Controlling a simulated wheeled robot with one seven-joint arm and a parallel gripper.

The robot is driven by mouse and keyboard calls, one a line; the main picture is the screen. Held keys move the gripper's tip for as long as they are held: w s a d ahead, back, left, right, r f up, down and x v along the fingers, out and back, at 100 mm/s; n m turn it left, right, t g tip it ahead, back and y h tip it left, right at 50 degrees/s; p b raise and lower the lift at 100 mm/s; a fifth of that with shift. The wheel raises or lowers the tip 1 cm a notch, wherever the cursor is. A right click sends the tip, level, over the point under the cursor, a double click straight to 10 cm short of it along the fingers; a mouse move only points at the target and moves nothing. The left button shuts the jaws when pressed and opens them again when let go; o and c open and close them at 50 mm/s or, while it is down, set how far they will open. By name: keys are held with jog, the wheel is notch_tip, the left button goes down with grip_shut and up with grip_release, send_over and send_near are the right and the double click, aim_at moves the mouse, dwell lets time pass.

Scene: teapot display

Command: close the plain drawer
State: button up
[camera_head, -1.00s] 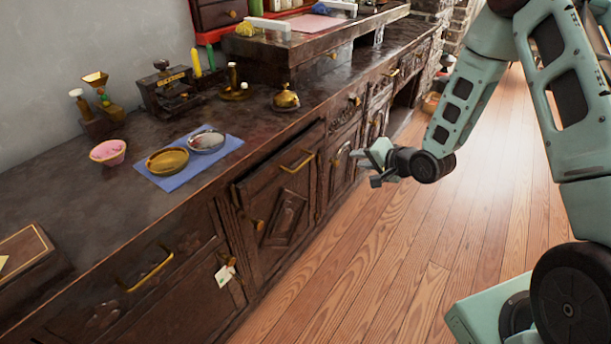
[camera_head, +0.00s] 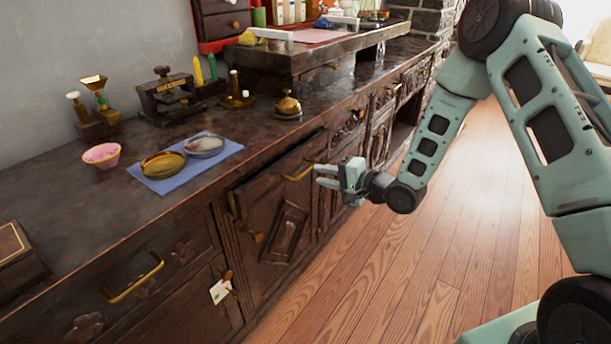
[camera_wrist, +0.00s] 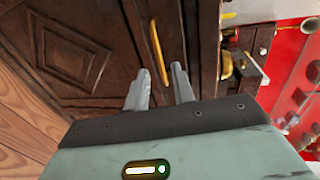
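The plain drawer (camera_head: 265,187) is the dark wooden drawer in the middle of the cabinet, with a brass bar handle (camera_head: 298,174). It stands slightly out from the cabinet, with a dark gap along its top edge. My gripper (camera_head: 318,176) is in front of the drawer's right part, fingers pointing at it close to the handle's right end.
A carved cabinet door (camera_head: 285,235) lies below the drawer. Another drawer with a brass handle (camera_head: 135,280) is at the left. The countertop (camera_head: 80,200) holds bowls on a blue cloth (camera_head: 222,158) and a brass bell (camera_head: 288,105). The wooden floor (camera_head: 430,240) is clear.

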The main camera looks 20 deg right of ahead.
aim_at(305, 171)
jog(key=b+x, duration=0.1)
jog(key=x, duration=0.5)
jog(key=shift+w+a, duration=0.1)
jog(key=shift+a, duration=0.05)
